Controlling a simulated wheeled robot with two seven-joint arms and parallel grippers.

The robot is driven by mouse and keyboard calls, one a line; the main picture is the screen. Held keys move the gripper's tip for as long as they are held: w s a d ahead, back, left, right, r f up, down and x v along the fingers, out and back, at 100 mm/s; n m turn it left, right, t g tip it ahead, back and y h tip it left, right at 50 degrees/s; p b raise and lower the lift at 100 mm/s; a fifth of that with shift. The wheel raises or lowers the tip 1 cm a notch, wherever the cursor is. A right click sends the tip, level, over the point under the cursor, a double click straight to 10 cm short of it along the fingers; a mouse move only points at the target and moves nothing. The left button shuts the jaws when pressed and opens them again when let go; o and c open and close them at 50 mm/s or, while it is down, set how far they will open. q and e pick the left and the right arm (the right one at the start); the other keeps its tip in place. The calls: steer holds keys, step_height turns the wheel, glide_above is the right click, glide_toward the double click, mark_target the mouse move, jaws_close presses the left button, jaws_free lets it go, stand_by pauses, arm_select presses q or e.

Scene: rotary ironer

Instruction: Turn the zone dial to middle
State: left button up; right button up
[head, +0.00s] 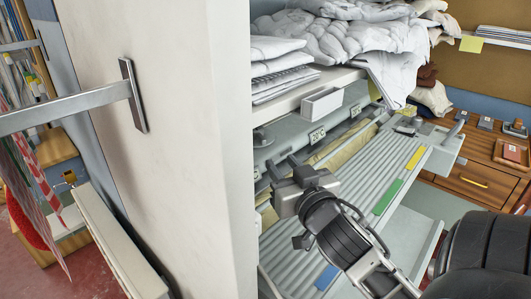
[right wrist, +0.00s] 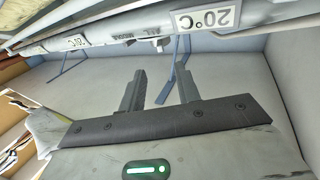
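My right gripper (head: 281,166) is in front of the ironer under the shelf. In the right wrist view its two fingers (right wrist: 160,88) are spread apart with nothing between them. They point toward a grey rail (right wrist: 130,46) with temperature labels. In the head view a label (head: 317,136) sits on the grey front panel, above and right of the fingertips. A rounded grey part (head: 262,138) shows at the panel's left end; I cannot tell whether it is the zone dial. No dial pointer or setting is readable. My left gripper is not in view.
A pale upright panel (head: 200,120) stands close on the left, with a metal bar (head: 70,108) before it. Folded linen (head: 340,40) lies on the shelf above. A ribbed board (head: 370,160) with green and yellow strips lies right. A wooden desk (head: 465,180) is farther right.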

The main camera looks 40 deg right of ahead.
mark_target(264, 141)
steer(key=p+x, duration=0.1)
steer(key=x, duration=0.8)
steer(key=shift+w+r, duration=0.1)
steer(key=shift+w, duration=0.05)
jaws_close()
